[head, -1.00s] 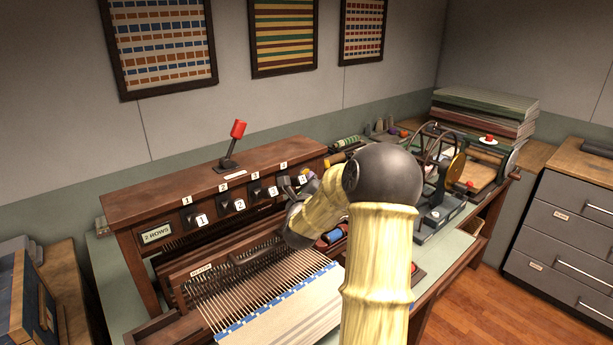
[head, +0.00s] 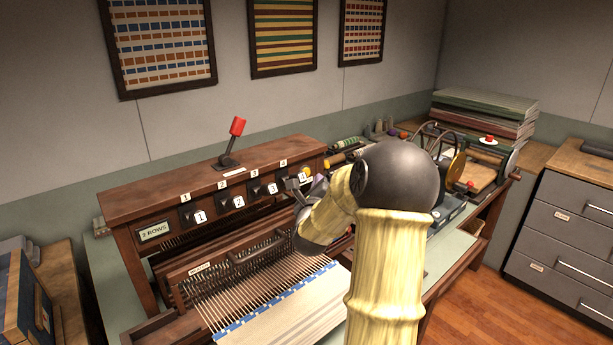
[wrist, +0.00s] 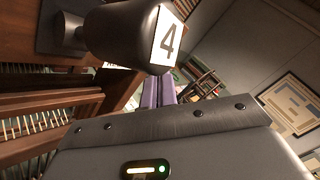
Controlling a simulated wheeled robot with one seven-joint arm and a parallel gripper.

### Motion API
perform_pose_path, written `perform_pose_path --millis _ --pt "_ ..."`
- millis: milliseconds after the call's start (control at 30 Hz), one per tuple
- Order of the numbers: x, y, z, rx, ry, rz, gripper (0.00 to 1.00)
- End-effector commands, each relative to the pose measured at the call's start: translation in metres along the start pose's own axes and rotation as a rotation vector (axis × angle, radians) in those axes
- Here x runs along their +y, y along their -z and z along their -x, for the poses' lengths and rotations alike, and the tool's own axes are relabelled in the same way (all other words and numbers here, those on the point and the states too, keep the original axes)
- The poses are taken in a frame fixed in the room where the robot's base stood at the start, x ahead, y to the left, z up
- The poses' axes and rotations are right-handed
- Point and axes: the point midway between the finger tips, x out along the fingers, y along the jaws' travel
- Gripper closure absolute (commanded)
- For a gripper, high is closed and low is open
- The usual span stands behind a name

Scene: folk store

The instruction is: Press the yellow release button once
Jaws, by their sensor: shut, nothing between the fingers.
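A small yellow button (head: 307,171) shows in the head view at the right end of the loom's wooden beam, just above the lever knob marked 4 (head: 305,178). My gripper (head: 317,184) is close to its right and below, partly hidden by my own arm. Contact with the button cannot be made out. In the wrist view my purple fingers (wrist: 158,90) are together with nothing between them. The dark knob marked 4 (wrist: 166,40) stands large in front of them. The yellow button cannot be seen in the wrist view.
Knobs marked 1 (head: 200,216), 2 and 3 line the beam (head: 150,205) to the left. A red-tipped lever (head: 236,128) rises from its top. Stretched warp threads (head: 245,295) lie in front. A spoked wheel device stands on the right, partly behind my arm.

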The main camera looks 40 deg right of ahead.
Motion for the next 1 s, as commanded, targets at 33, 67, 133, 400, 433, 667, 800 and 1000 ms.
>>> perform_pose_path --millis 33,67,133,400,433,667,800,1000 --pt "-0.001 0.004 0.003 0.001 0.001 0.001 1.0" --pt "-0.003 0.005 0.005 0.002 0.001 0.001 1.0" --pt "-0.006 0.008 0.009 0.001 0.002 0.001 1.0" --pt "-0.015 0.017 0.022 0.001 0.001 0.0 1.0" --pt "-0.015 0.017 0.022 0.001 0.001 0.0 1.0" --pt "-0.016 0.016 0.022 0.001 0.0 0.0 1.0" --pt "-0.016 0.016 0.022 0.001 0.0 0.0 1.0" --pt "-0.016 0.016 0.022 0.001 0.0 0.0 1.0"
